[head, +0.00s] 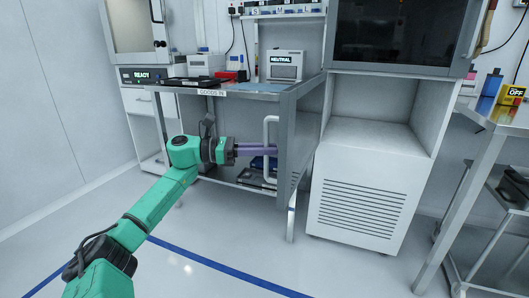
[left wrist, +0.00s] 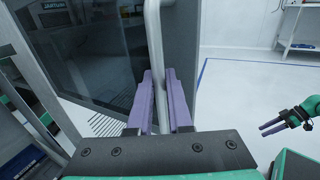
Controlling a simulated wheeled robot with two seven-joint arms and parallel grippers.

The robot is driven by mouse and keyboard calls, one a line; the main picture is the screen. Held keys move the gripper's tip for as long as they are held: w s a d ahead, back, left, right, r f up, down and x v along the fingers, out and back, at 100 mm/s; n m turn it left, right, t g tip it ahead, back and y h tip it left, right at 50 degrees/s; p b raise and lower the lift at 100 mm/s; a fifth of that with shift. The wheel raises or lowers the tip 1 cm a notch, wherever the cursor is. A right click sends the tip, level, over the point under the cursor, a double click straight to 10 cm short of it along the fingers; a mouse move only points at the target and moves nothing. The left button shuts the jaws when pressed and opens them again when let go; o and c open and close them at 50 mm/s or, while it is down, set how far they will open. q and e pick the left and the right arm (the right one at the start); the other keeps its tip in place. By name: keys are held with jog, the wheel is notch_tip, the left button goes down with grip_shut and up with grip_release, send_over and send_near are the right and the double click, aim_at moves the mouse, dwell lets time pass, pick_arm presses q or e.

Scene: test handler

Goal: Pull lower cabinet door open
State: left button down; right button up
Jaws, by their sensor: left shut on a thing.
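The lower cabinet door (head: 299,135) is a grey panel that stands swung out from the left side of the tall cabinet, its free edge towards me in the head view. A white vertical bar handle (head: 267,172) is on its left face. My left gripper (head: 262,150) is shut on this handle, its purple fingers around the bar. The left wrist view shows the handle (left wrist: 153,45) running between the fingers. My right gripper (left wrist: 271,127) shows only in the left wrist view, empty and away from the door, with its fingers apart.
The cabinet's lower compartment (head: 372,113) shows open above a slatted panel (head: 358,207). A steel bench (head: 240,95) with a "NEUTRAL" box (head: 285,65) stands left of the door. A steel table (head: 497,113) stands at right. The floor in front is clear.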

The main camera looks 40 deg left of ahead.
pick_arm(q)
jog(key=shift+a, duration=0.1)
dwell(0.3)
jog(key=c, duration=0.8)
grip_release()
jog(key=shift+w, duration=0.1)
jog(key=shift+c, duration=0.2)
jog(key=v, duration=1.4)
jog(key=shift+s+a, duration=0.15)
jog(key=shift+s, duration=0.1)
